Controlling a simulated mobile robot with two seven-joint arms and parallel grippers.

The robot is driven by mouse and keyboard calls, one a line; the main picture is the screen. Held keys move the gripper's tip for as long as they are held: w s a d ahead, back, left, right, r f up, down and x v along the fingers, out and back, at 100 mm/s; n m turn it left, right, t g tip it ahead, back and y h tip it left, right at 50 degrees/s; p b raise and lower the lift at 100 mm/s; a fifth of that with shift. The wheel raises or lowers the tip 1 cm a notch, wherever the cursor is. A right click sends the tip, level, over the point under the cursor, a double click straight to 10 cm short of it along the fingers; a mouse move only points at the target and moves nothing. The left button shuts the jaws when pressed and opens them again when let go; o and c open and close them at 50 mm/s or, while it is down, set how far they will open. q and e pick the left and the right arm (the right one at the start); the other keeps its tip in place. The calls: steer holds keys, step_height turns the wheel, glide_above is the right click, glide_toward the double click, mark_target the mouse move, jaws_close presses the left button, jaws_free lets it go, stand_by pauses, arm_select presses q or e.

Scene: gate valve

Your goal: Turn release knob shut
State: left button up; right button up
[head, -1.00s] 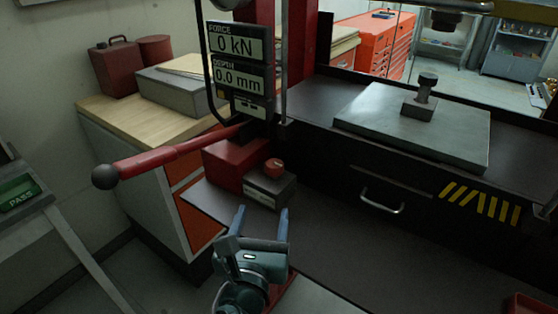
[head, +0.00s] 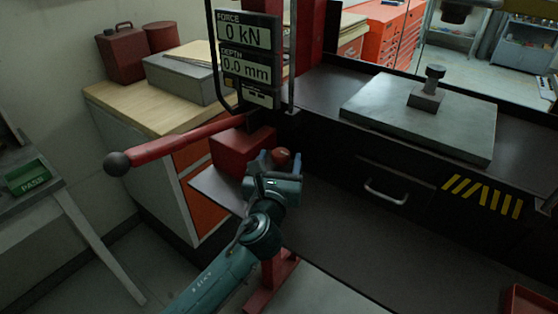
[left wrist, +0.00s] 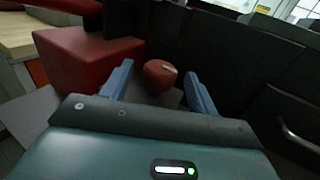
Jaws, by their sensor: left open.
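The release knob (head: 282,156) is a small round red knob beside a red block (head: 240,150), below the display panel. In the left wrist view the knob (left wrist: 160,74) has a pale mark on its face and sits between and a little beyond the two blue fingers. My left gripper (head: 268,160) is open around the knob's near side, with a visible gap between each finger and the knob. The grey block under the knob is mostly hidden by the gripper in the head view. My right gripper is not in view.
A long red lever (head: 185,143) with a black ball end reaches out left above the gripper. A drawer handle (head: 385,192) and a metal plate with a post (head: 425,118) are to the right. The panel (head: 248,50) reads 0 kN and 0.0 mm.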

arm_select(q)
steer(key=shift+c, duration=0.5)
steer(key=c, duration=0.9)
steer(key=shift+a+m+h, duration=0.1)
steer(key=shift+m+h, duration=0.3)
steer(key=shift+h, duration=0.1)
steer(key=m+g+h, duration=0.1)
steer(key=h, duration=0.1)
steer(key=a+m+g+h, duration=0.1)
steer(key=m+h, duration=0.1)
steer(key=h, duration=0.1)
steer(key=shift+w+m, duration=0.2)
steer(key=shift+m, duration=0.1)
steer(key=m+g+h, duration=0.1)
steer(key=h, duration=0.1)
steer(key=m+g+h, duration=0.2)
steer(key=shift+w+a+f+g+b, duration=0.1)
steer(key=shift+w+a+g+b, duration=0.1)
steer(key=shift+g+b, duration=0.15)
steer(key=shift+m+g+h, duration=0.65)
steer(key=shift+m+h, duration=0.05)
steer(key=shift+h, duration=0.1)
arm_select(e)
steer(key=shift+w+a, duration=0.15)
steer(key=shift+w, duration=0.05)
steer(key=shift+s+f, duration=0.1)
